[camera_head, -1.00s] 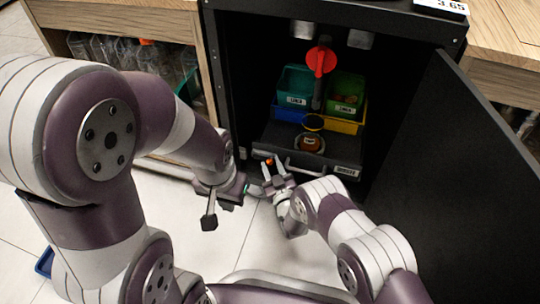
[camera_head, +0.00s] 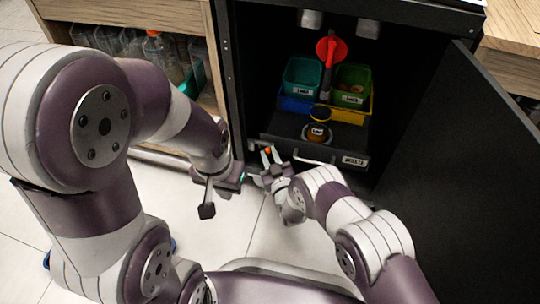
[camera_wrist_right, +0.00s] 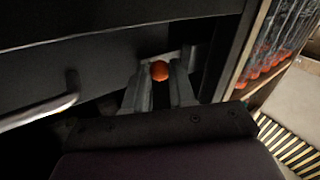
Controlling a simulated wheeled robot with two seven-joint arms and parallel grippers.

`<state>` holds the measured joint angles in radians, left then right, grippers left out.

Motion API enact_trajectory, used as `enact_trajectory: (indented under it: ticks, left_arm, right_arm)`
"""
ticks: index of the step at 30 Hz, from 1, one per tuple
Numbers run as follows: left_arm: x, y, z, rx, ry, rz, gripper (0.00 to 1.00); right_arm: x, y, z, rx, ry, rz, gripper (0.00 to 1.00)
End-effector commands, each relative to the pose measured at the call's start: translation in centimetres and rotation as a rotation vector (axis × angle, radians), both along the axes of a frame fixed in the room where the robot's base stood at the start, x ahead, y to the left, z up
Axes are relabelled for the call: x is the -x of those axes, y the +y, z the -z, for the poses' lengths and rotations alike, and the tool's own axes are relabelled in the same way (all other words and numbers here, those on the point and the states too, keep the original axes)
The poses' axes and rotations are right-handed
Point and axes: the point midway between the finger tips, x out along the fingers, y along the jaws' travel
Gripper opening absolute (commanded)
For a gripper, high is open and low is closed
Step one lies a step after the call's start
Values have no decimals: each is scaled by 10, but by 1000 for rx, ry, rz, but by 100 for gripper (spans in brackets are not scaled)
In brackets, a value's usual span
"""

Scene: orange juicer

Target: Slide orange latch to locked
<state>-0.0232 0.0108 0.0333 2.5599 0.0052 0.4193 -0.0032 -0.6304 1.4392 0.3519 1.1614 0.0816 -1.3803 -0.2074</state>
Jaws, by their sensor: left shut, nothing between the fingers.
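The orange latch shows as a small round orange knob (camera_head: 268,150) low on the left front of the black cabinet. The knob also shows in the right wrist view (camera_wrist_right: 159,71), near a pale metal bar. My right gripper (camera_head: 271,157) is at the knob. In the right wrist view its two fingers (camera_wrist_right: 161,85) are apart, one on each side of the knob; I cannot tell whether they touch it.
A drawer handle (camera_head: 314,160) is right of the knob. Inside the cabinet are a red lever (camera_head: 329,50), green bins (camera_head: 303,76) and a brown round piece (camera_head: 317,132). The open black door (camera_head: 455,150) bounds the right. Shelves with bottles (camera_head: 163,55) stand left.

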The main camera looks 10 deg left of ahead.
Motion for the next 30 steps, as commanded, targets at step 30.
enact_trajectory:
  ticks: [30]
  left_arm:
    - [0, 0, -75, 0, 0, 0, 0]
  right_arm:
    - [109, -64, -1, -1, -4, -9, 35]
